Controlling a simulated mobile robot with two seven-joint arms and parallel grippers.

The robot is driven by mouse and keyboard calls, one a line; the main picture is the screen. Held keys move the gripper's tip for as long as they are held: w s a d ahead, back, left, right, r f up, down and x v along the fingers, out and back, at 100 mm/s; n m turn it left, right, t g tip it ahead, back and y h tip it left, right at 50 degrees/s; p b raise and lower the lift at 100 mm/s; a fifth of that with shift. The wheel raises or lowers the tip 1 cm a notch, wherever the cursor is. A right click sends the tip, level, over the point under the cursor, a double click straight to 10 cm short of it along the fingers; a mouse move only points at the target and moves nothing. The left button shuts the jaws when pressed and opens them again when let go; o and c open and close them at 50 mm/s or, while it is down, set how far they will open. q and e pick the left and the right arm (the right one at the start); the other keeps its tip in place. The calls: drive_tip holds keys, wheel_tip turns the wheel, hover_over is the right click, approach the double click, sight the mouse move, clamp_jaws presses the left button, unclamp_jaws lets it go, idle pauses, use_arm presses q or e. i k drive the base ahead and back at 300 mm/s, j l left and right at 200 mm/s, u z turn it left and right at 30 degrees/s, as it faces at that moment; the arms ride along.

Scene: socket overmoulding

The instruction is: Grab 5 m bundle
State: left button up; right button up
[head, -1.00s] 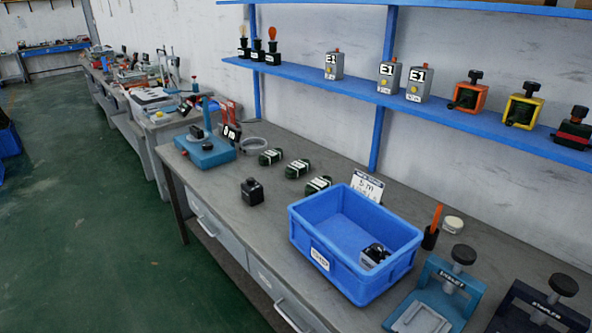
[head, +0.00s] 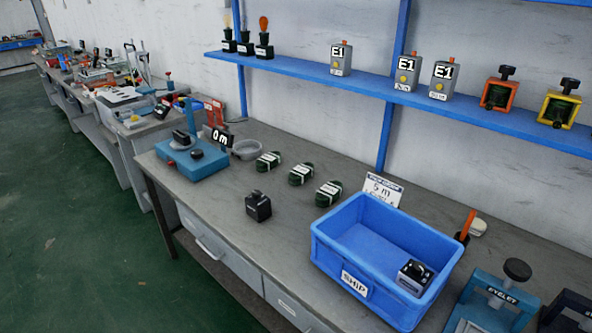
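Three dark green bundles with white bands lie in a row on the grey bench: one at the left (head: 268,161), one in the middle (head: 301,174) and one at the right (head: 328,194). A white sign reading 5 m (head: 383,190) stands behind the blue bin, near the right bundle. The writing on the bundles' bands is too small to read. Neither of my grippers shows in the head view.
A blue bin labelled SHIP (head: 340,245) holds a small grey-black device (head: 414,276). A black block (head: 258,206) stands in front of the bundles. A blue fixture (head: 190,163) and 0 m sign (head: 220,138) are left. A blue eyelet press (head: 497,296) is right.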

sight(301, 174)
drive_tip(key=i+j, duration=0.15)
drive_tip(key=j, duration=0.15)
drive_tip(key=i+j+z, duration=0.1)
drive_tip(key=j, duration=0.25)
drive_tip(key=i+j, duration=0.25)
drive_tip(key=i+j+z, duration=0.1)
drive_tip(key=j, duration=0.3)
drive_tip(key=i+j, duration=0.2)
drive_tip(key=j, duration=0.15)
drive_tip(key=i+j+z, duration=0.1)
drive_tip(key=j, duration=0.25)
drive_tip(key=i+j, duration=0.2)
drive_tip(key=j, duration=0.15)
drive_tip(key=i+j+z, duration=0.1)
drive_tip(key=j, duration=0.25)
drive_tip(key=i, duration=0.05)
